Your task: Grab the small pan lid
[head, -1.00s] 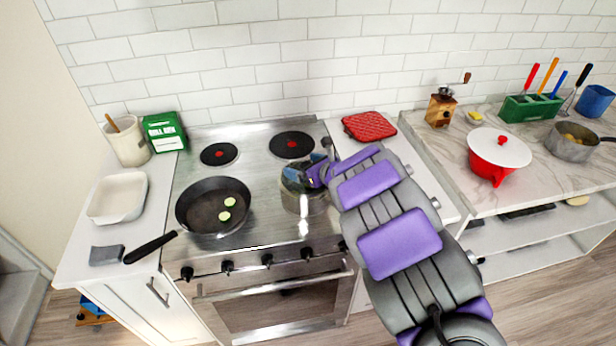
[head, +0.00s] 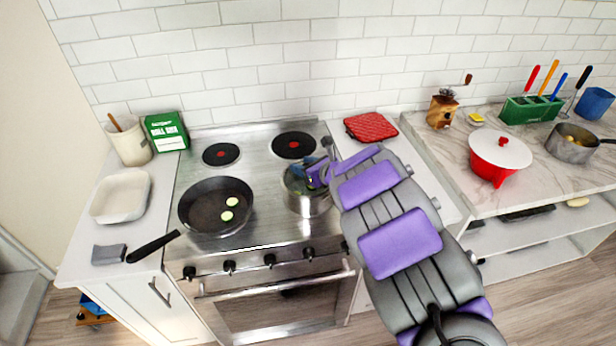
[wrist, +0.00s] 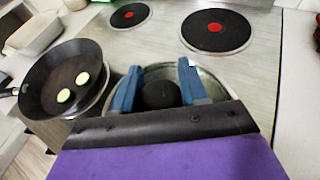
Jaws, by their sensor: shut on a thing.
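The small pan lid shows by its round black knob (wrist: 160,95) in the wrist view. My gripper (wrist: 160,88) has its two blue fingers on either side of this knob and is shut on it. In the head view my gripper (head: 318,172) is over the steel pot (head: 308,205) at the right front of the stove. The pot's open rim shows there. Most of the lid is hidden by my gripper, and I cannot tell how far it is from the rim.
A black frying pan (head: 205,212) with two green-white slices sits left of the pot. Two black burners (head: 294,145) are bare behind. A red trivet (head: 370,127) lies on the right counter. A white dish (head: 121,197) stands on the left counter.

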